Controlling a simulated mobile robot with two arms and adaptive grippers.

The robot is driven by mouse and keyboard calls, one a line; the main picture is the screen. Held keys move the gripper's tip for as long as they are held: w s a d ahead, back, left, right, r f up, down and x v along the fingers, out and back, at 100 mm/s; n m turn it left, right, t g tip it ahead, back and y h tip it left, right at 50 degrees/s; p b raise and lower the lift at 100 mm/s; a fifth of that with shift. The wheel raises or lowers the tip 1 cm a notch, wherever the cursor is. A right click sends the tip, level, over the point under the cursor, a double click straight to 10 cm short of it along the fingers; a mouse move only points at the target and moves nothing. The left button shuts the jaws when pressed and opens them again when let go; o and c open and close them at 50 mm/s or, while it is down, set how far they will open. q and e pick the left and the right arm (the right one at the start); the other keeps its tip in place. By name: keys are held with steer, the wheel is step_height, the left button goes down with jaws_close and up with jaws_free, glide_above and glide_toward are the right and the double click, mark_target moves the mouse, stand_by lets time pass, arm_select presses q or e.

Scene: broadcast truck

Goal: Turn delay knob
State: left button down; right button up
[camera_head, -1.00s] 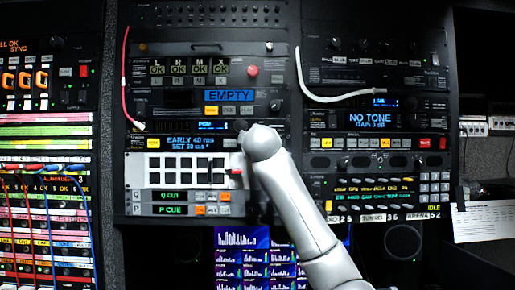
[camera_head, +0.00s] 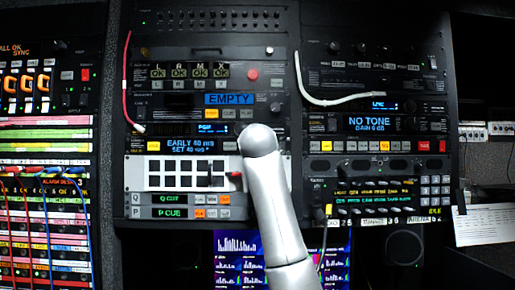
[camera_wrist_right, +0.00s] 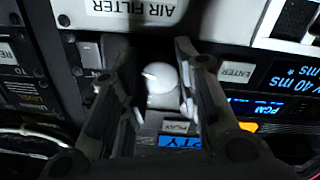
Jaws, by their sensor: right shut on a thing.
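The delay display (camera_head: 188,146) in the head view reads "EARLY 40 ms" with a line that looks like "SET 40 ms" below. The delay knob, just right of its ENTER button (camera_head: 229,146), is hidden behind my right arm. In the right wrist view, which is upside down, a pale round knob (camera_wrist_right: 161,82) sits between the two dark fingers of my right gripper (camera_wrist_right: 158,58). The gripper is shut on it. The ENTER button (camera_wrist_right: 237,72) and part of the blue display (camera_wrist_right: 288,82) are beside it. My left gripper is not in view.
An "EMPTY" display (camera_head: 229,99) and a red button (camera_head: 252,75) sit above. A white panel with dark squares (camera_head: 150,174) lies below. A right-hand rack shows "NO TONE" (camera_head: 369,123). Red (camera_head: 127,90) and white (camera_head: 300,75) cables hang on the rack faces.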

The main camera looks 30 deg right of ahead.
steer(key=shift+m, duration=1.5)
steer(key=o, duration=1)
steer(key=shift+o, duration=0.2)
steer(key=shift+s, duration=0.1)
steer(key=v, duration=1.2)
